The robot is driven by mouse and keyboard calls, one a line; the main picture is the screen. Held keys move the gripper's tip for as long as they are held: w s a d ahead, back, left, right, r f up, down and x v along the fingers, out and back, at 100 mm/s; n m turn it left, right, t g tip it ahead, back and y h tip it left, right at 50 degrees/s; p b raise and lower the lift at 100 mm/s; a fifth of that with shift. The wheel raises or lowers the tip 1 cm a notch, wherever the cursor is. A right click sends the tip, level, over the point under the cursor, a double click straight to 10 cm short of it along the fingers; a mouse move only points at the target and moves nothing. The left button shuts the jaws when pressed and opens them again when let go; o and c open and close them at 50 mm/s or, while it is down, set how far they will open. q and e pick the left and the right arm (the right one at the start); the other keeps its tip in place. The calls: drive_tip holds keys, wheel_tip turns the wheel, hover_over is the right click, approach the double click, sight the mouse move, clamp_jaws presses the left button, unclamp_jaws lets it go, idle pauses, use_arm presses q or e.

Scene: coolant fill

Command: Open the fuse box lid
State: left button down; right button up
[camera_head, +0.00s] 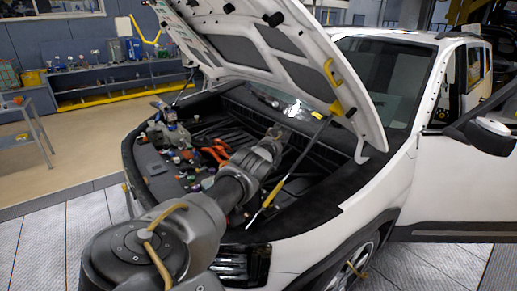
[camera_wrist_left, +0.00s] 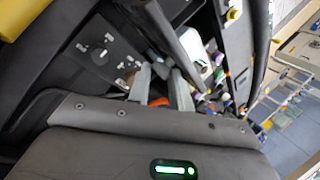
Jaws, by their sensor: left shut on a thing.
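My left arm reaches from the bottom of the head view into the open engine bay. My left gripper (camera_head: 272,138) is at the bay's far side, its fingertips hard to make out there. In the left wrist view its two pale fingers (camera_wrist_left: 162,88) are close together and shut on a dark part that looks like the fuse box lid (camera_wrist_left: 172,38), a slanted black slab. The arm and gripper hide much of the fuse box, and how far the lid is raised cannot be told. My right gripper is in neither view.
The white hood (camera_head: 270,50) is up over the bay, with a yellow-ended prop rod (camera_head: 285,180) slanting close to my arm. Orange-red clips (camera_head: 217,151) and several small coloured caps lie left of the arm. A workbench (camera_head: 110,80) stands at the back left.

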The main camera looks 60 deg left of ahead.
use_arm(q)
drive_tip(key=shift+s+d+f, duration=0.25)
drive_tip(key=shift+d+f, duration=0.15)
drive_tip(key=shift+f, duration=0.25)
drive_tip(key=c, duration=1.3)
unclamp_jaws()
drive_tip(key=shift+w+d, duration=0.1)
drive_tip(key=shift+o, duration=0.5)
drive_tip(key=shift+r, duration=0.1)
drive_tip(key=shift+r, duration=0.1)
drive_tip(key=shift+a, duration=0.2)
drive_tip(key=p+v, duration=0.2)
drive_tip(key=v, duration=0.9)
